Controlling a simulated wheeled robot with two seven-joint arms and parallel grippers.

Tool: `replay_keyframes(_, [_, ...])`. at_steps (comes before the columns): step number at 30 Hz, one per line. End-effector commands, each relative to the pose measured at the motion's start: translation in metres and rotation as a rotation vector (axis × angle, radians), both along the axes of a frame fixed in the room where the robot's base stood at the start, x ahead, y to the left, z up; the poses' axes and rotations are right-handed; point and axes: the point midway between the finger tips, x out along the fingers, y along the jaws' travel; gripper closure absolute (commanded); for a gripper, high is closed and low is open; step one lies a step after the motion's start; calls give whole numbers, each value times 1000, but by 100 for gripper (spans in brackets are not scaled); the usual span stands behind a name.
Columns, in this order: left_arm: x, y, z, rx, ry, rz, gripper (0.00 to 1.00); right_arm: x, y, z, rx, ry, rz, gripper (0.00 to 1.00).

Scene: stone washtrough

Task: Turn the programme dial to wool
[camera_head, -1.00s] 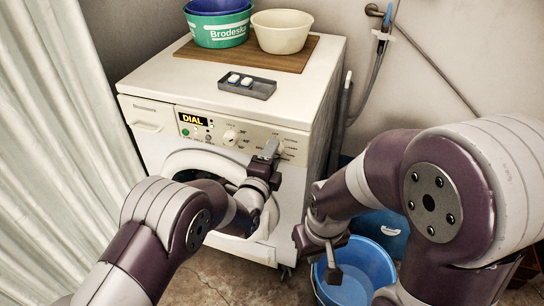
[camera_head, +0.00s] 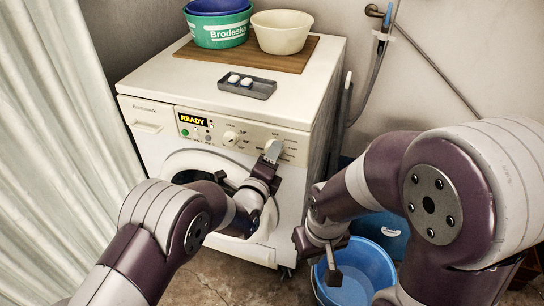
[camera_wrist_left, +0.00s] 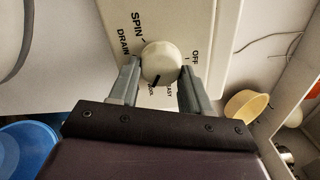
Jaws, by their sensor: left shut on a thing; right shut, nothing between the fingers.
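The programme dial (camera_wrist_left: 160,63) is a round cream knob on the washing machine's front panel. In the left wrist view its black mark points down, towards the small label that reads WOOL. My left gripper (camera_wrist_left: 159,82) is shut on the dial, one finger on each side. In the head view the left gripper (camera_head: 269,158) is at the panel's right part and mostly covers the dial. The display (camera_head: 193,120) reads READY. My right gripper (camera_head: 333,276) is shut and empty, low over the blue bucket.
A second knob (camera_head: 230,138) sits left of the dial. A grey tray (camera_head: 262,92) with white pieces, a green tub (camera_head: 218,38) and a cream bowl (camera_head: 282,40) stand on top of the machine. The blue bucket (camera_head: 377,265) is on the floor at the right.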

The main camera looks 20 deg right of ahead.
Motion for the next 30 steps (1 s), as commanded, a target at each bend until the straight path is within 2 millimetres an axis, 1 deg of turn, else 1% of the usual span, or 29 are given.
replay_keyframes(1, [-1, 0, -3, 4, 6, -1, 83, 0, 0, 0, 0, 0, 0, 100])
replay_keyframes(4, [-1, 0, -3, 4, 6, -1, 83, 0, 0, 0, 0, 0, 0, 100])
replay_keyframes(5, [-1, 0, -3, 3, 7, -1, 46, 0, 0, 0, 0, 0, 0, 100])
replay_keyframes(6, [-1, 0, -3, 3, 7, -1, 33, 0, 0, 0, 0, 0, 0, 100])
replay_keyframes(7, [-1, 0, -3, 3, 6, -1, 27, 0, 0, 0, 0, 0, 0, 100])
replay_keyframes(14, [0, 0, -1, 1, 3, 0, 27, 0, 0, 0, 0, 0, 0, 100])
replay_keyframes(17, [-4, 2, 0, 0, 2, 0, 27, 0, 0, 2, 0, 0, 0, 100])
replay_keyframes(20, [-18, 12, 2, 1, 3, 0, 27, 0, 0, 7, 0, 0, 0, 100])
replay_keyframes(27, [-73, 49, 1, 1, 6, 0, 27, 0, 0, 19, 0, 0, 0, 100])
replay_keyframes(30, [-90, 61, 0, 2, 6, 0, 27, 0, 0, 22, 0, 0, 0, 100])
